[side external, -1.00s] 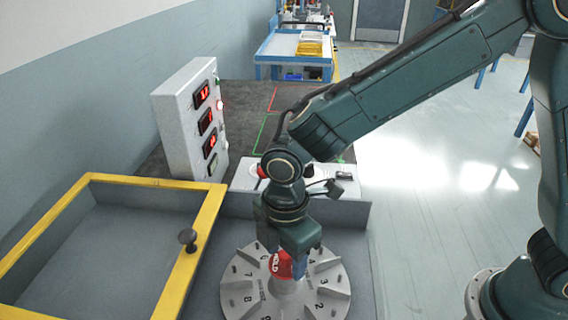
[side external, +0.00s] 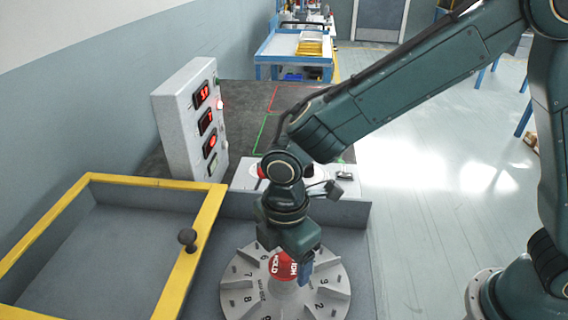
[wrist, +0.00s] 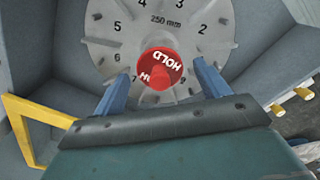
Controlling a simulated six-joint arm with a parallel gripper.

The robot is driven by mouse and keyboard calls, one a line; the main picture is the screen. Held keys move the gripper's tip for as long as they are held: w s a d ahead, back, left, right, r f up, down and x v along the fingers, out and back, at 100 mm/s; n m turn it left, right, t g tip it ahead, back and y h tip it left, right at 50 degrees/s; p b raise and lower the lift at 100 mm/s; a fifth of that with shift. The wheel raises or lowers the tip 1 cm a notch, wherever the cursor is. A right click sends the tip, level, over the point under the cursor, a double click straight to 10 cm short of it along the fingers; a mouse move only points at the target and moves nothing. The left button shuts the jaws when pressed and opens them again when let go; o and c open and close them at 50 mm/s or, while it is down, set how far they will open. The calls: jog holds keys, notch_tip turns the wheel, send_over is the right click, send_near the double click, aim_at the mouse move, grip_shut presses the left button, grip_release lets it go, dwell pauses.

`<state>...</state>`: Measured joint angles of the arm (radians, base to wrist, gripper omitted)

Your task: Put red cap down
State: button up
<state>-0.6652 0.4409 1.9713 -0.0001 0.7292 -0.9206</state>
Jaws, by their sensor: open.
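The red cap (side external: 282,267), with white lettering that includes "HOLD", sits at the centre of a grey numbered disc (side external: 242,292). In the wrist view the red cap (wrist: 160,68) lies between and a little beyond the two blue fingers of my gripper (wrist: 162,88). The fingers are apart, with a gap on each side of the cap. In the side view my gripper (side external: 290,265) is low over the disc and hides part of the cap. The numbered disc also shows in the wrist view (wrist: 205,45).
A yellow-framed lid (side external: 205,215) with a dark knob (side external: 187,237) stands left of the disc. A grey panel with red displays (side external: 190,120) and a low box (side external: 250,178) stand behind it. Open floor lies to the right.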

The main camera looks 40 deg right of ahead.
aim_at(285, 255)
notch_tip(285, 255, up, 12)
dwell(0.6)
jog(key=shift+r, duration=0.1)
dwell(0.4)
jog(key=s+d+r+m+t, duration=0.2)
jog(key=s+d+r+m, duration=0.3)
jog(key=d, duration=0.5)
jog(key=s+d+r+m+t, duration=0.1)
jog(key=s+d+r+m, duration=0.1)
jog(key=d+m, duration=0.65)
jog(key=s+d+f+m+t, duration=0.1)
jog(key=s+d+m+t, duration=0.1)
jog(key=s+d+m, duration=0.2)
jog(key=shift+s+d+f+m+t, duration=0.15)
jog(key=shift+s+d+m+t, duration=0.2)
jog(key=shift+s+d, duration=1.35)
jog(key=shift+s+a, duration=0.1)
jog(key=shift+a, duration=0.1)
